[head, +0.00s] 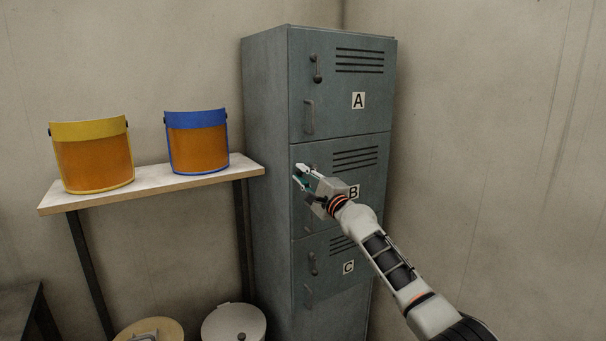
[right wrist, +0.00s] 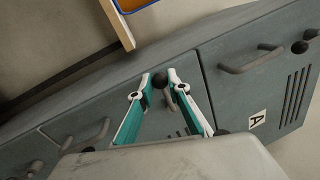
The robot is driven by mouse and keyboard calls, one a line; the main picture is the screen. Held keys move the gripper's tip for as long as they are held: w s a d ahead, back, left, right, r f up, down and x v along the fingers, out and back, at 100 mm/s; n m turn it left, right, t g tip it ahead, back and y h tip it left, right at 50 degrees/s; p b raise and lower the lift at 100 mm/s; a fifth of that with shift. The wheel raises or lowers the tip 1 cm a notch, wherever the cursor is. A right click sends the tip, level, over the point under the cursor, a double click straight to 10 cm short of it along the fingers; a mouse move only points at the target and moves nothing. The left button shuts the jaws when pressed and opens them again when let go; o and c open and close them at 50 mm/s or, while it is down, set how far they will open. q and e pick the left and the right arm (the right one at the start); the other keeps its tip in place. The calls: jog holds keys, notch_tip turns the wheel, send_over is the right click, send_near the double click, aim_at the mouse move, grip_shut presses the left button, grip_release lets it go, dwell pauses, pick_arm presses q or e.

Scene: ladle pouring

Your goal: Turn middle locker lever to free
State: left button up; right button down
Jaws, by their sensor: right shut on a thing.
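The grey-green locker (head: 265,150) has three doors marked A, B and C. The middle door B (head: 372,165) is closed. My right gripper (head: 299,174) is at the upper left of door B, shut on its lever, which it mostly hides in the head view. In the right wrist view the dark lever knob (right wrist: 160,81) sits between the two fingertips (right wrist: 159,79). The lever's exact angle is hard to tell. Door B's handle (right wrist: 86,135) is left of the fingers there. My left gripper is not in view.
Door A's lever (head: 316,68) and door C's lever (head: 312,264) are above and below. A shelf (head: 150,184) at left holds a yellow-trimmed visor (head: 94,160) and a blue-trimmed visor (head: 198,145). Lidded bins (head: 233,324) stand below. The wall is close at right.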

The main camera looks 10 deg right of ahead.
jog(key=shift+d+r, duration=0.1)
dwell(0.3)
jog(key=c, duration=1.9)
grip_release()
jog(key=v, duration=1.2)
